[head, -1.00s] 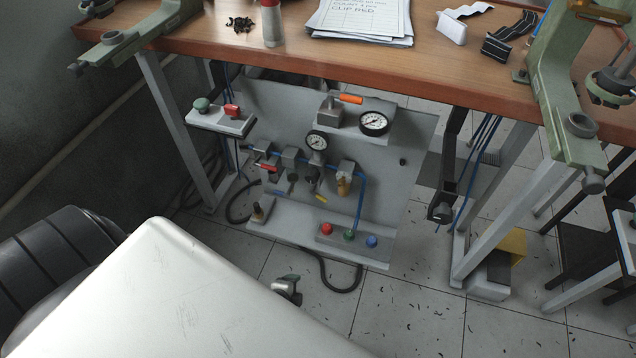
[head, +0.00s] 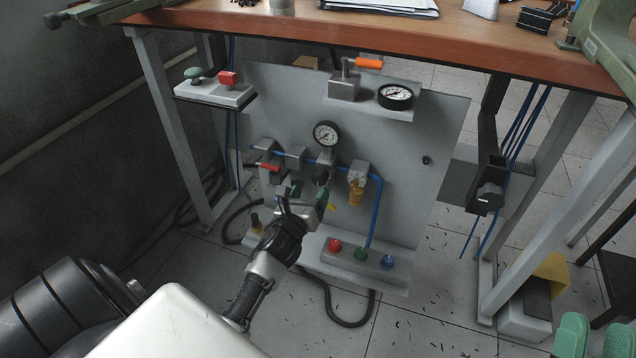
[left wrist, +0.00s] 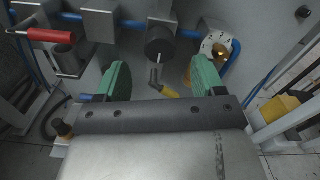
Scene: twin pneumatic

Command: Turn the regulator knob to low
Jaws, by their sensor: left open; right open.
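The regulator knob (head: 321,174) is black and round, below the small round gauge (head: 326,134) on the grey panel. In the left wrist view the knob (left wrist: 160,43) shows a pale pointer line on its face. My left gripper (head: 309,195) is in front of the panel, close to the knob. In the left wrist view its green fingers (left wrist: 161,76) are spread and empty; the knob appears beyond them, above the middle of the gap, and is not gripped. My right gripper (head: 590,340) shows only its green fingers at the bottom right, apart and empty.
A red-handled valve (head: 268,166) is left of the knob and a yellow filter bowl (head: 356,190) right of it. Red, green and blue buttons sit on a box (head: 345,262) below. The table edge (head: 400,42) overhangs the panel.

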